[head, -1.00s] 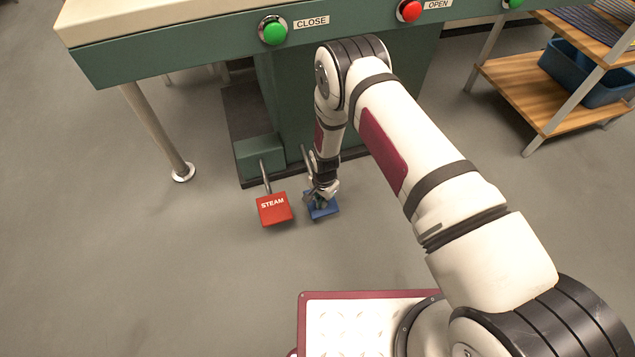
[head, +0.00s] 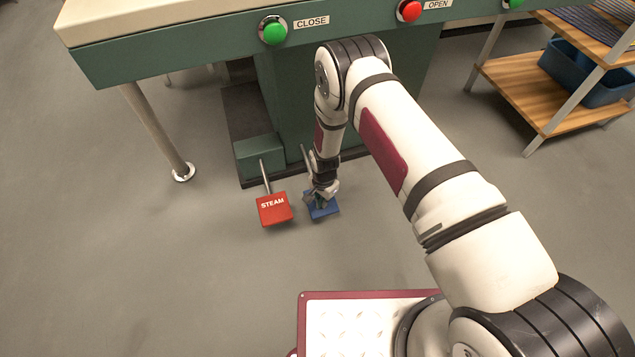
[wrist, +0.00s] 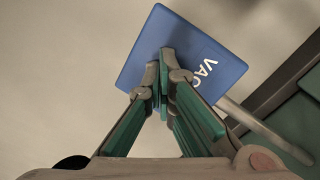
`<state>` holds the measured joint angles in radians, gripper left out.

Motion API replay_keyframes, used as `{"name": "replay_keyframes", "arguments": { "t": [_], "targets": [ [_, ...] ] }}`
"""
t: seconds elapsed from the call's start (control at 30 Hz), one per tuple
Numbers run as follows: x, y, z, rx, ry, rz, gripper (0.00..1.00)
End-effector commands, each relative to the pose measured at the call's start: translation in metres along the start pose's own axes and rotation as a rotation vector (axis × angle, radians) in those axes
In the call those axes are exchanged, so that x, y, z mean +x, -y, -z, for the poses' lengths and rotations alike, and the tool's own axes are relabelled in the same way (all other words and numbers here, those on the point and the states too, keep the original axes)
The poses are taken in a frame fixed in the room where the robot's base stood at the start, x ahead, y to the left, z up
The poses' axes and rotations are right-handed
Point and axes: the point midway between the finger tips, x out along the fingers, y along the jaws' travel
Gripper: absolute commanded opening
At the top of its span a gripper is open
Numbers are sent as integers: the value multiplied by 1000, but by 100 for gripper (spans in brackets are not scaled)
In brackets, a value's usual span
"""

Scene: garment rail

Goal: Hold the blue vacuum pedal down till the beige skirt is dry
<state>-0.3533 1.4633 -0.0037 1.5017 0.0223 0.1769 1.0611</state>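The blue vacuum pedal (head: 329,211) is low at the foot of the green press, right of the red steam pedal (head: 273,208). In the wrist view the blue pedal (wrist: 215,68) shows part of its white lettering, "VAC". My gripper (wrist: 164,75) points down at the pedal with its fingertips together, over the pedal's middle and seemingly touching it. In the head view my gripper (head: 322,199) covers part of the pedal. How far the pedal is pressed cannot be told. The beige skirt is not in view.
The press table's front edge carries a green CLOSE button (head: 273,31) and a red OPEN button (head: 410,10). A table leg (head: 155,130) stands at left. A wooden shelf (head: 545,85) with a blue bin (head: 585,75) is at right. The floor around the pedals is clear.

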Motion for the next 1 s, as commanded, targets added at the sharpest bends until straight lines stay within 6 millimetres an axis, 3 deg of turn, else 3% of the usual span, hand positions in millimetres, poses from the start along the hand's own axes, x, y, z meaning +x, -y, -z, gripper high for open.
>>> {"name": "replay_keyframes", "arguments": {
  "t": [0.37,1.0],
  "targets": [
    [-3,-1,0,0,0,-2,0],
    [-62,0,0,-1,-1,0,0]
  ]
}}
